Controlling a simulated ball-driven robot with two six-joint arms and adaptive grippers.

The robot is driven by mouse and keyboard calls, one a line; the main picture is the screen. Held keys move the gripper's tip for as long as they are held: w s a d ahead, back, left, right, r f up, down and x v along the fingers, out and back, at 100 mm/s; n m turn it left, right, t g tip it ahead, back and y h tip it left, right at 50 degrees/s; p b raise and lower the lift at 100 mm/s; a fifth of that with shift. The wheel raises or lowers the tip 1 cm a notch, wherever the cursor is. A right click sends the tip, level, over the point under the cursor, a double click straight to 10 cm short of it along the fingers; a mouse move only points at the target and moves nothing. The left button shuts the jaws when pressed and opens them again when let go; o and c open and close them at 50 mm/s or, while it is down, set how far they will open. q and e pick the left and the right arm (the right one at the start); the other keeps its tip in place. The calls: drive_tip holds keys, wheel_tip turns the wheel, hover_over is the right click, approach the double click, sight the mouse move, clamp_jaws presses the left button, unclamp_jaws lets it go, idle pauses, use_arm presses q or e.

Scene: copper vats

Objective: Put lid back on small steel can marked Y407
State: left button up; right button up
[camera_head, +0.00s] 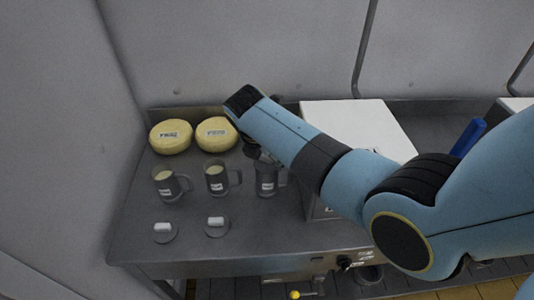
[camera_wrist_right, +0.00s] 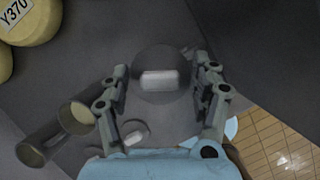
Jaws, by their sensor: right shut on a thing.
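My right gripper (camera_wrist_right: 162,82) is shut on a round grey lid with a pale block-shaped knob (camera_wrist_right: 160,81), seen from above between its fingers. In the head view the gripper is mostly hidden by its arm, just above the right-hand steel can (camera_head: 266,182), whose top is partly covered. I cannot tell whether the held lid touches that can. The can labels are too small to read. My left gripper is not in view.
Two lids (camera_head: 163,232) (camera_head: 216,226) lie on the steel table (camera_head: 190,250) in front of the cans. A white-topped box (camera_head: 350,122) stands close to the right of the cans.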

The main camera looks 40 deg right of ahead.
drive_tip(key=shift+f+p, duration=0.2)
drive_tip(key=shift+p, duration=0.4)
idle(1.1)
drive_tip(key=o, duration=1.2)
drive_tip(key=shift+o, duration=0.5)
drive_tip(key=shift+o, duration=0.7)
drive_tip(key=shift+r+p, duration=0.4)
drive_tip(key=shift+r, duration=3.1)
